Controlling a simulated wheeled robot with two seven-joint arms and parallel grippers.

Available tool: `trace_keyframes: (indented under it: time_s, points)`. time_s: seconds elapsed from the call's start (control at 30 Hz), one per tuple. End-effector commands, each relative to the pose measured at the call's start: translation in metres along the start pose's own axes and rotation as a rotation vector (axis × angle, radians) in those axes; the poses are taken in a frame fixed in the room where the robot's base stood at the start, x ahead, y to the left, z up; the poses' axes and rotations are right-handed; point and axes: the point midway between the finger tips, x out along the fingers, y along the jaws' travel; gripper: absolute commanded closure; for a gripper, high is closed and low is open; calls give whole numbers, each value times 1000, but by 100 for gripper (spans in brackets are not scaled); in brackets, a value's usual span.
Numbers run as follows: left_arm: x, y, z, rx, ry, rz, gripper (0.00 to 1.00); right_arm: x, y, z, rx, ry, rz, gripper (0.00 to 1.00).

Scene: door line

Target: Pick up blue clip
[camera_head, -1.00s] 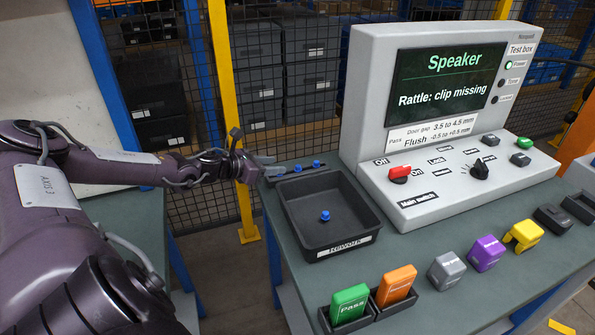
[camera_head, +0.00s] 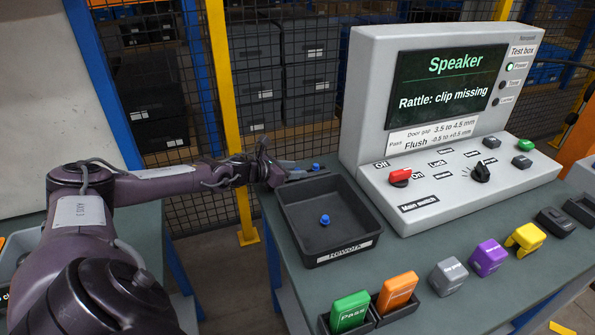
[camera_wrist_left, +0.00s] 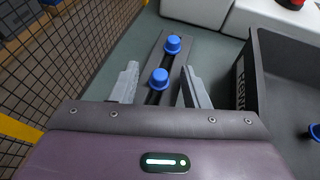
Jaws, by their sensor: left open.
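Two blue clips stand on a dark narrow strip in the left wrist view, a nearer one (camera_wrist_left: 159,78) and a farther one (camera_wrist_left: 173,44). My left gripper (camera_wrist_left: 162,84) is open, its grey fingers on either side of the nearer clip with gaps showing. In the head view my left gripper (camera_head: 288,168) is at the strip behind the tray, and one blue clip (camera_head: 316,167) shows just past its fingers. Another blue clip (camera_head: 325,220) lies in the black Rework tray (camera_head: 350,250). My right gripper is not in view.
The tray wall (camera_wrist_left: 256,95) stands close to the right of the strip. A wire mesh fence (camera_wrist_left: 75,50) is on the left. The test box (camera_head: 440,190) reads "Rattle: clip missing". Green (camera_head: 349,311) and orange (camera_head: 397,291) blocks stand at the front.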

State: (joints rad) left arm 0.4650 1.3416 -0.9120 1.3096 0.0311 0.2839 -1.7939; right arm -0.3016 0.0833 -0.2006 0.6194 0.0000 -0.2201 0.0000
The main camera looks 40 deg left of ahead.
Motion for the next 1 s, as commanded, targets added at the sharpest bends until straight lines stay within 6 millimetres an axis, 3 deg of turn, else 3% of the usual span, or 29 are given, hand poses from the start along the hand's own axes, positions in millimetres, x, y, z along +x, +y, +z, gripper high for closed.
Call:
trace_keyframes:
  time_s: [0.23,0.53,1.0]
  points:
    - [1,0,0,0,1,0,60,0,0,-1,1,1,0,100]
    - [1,0,0,0,1,0,99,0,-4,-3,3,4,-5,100]
    - [1,0,-2,-1,3,0,100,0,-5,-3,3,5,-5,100]
